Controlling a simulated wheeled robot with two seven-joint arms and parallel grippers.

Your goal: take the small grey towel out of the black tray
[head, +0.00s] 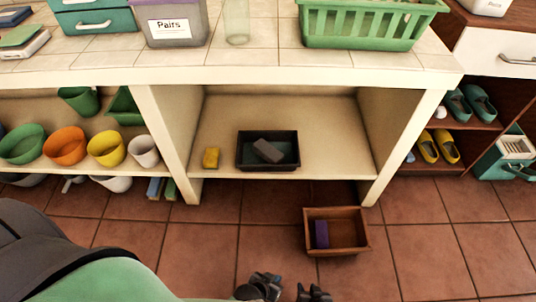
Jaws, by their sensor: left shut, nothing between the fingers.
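The small grey towel (268,151) lies tilted inside the black tray (242,153), partly against its back wall. The tray sits on the middle shelf under the counter. My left gripper (263,286) is at the bottom edge of the head view, well in front of and below the tray, shut and empty. Another dark gripper part, seemingly my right gripper (314,293), shows just right of it, mostly cut off by the frame. Its jaw opening cannot be made out. Neither touches the towel or the tray.
A yellow sponge (211,157) lies left of the tray. A brown wooden box (358,230) holding a purple block (321,234) stands on the tiled floor. White posts flank the shelf; the counter (270,75) overhangs it. Pots (66,146) fill the left shelf.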

